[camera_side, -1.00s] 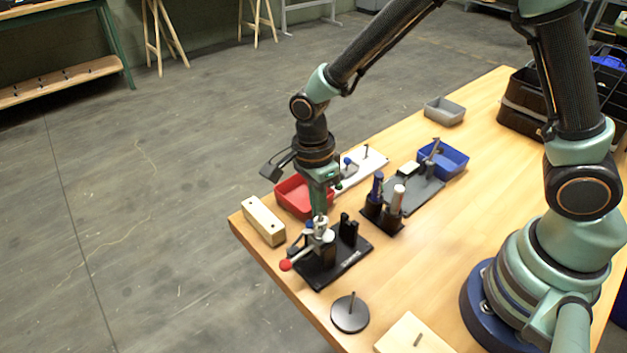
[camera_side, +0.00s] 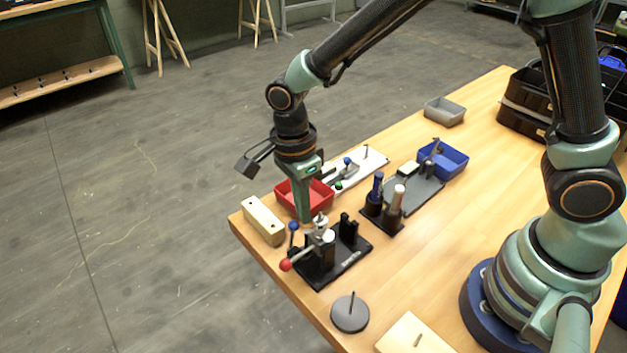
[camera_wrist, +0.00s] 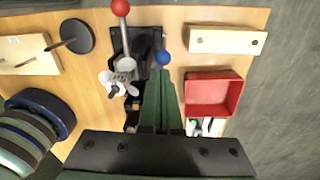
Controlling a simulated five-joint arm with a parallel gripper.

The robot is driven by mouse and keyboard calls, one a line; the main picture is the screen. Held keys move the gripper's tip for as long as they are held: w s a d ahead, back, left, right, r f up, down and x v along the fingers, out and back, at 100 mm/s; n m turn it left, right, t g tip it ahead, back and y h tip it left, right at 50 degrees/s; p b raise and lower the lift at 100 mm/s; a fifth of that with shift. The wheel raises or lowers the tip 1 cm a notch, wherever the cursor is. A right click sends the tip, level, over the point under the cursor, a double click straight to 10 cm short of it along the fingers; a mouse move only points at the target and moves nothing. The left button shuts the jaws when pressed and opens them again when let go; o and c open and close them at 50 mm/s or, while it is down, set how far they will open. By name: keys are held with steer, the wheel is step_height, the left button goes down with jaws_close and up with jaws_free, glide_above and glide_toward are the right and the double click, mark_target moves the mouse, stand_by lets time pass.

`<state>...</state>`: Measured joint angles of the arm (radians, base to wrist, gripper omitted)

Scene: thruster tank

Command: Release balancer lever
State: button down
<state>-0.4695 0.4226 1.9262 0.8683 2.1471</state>
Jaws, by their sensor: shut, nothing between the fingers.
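A black fixture (camera_side: 345,262) stands near the table's front left edge, carrying a metal mechanism with two knobbed levers. The red-knobbed lever (camera_side: 286,265) points out to the left, low over the table edge. The blue-knobbed lever (camera_side: 293,227) stands roughly upright at the fixture's left side. In the wrist view the red knob (camera_wrist: 120,8) is at the top and the blue knob (camera_wrist: 162,58) is just beyond my fingertips. My gripper (camera_side: 305,218) is shut and empty, pointing down beside the mechanism, close to the blue knob; I cannot tell whether they touch.
A red tray (camera_side: 322,198) lies behind my gripper, and a wooden block (camera_side: 263,222) lies to its left. A black holder with blue and white handles (camera_side: 384,215) stands to the right. A dark disc with a pin (camera_side: 350,313) lies in front.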

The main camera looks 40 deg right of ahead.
steer(key=shift+r, duration=0.4)
steer(key=a+r, duration=0.6)
steer(key=r, duration=0.1)
stand_by(0.6)
steer(key=shift+r, duration=0.15)
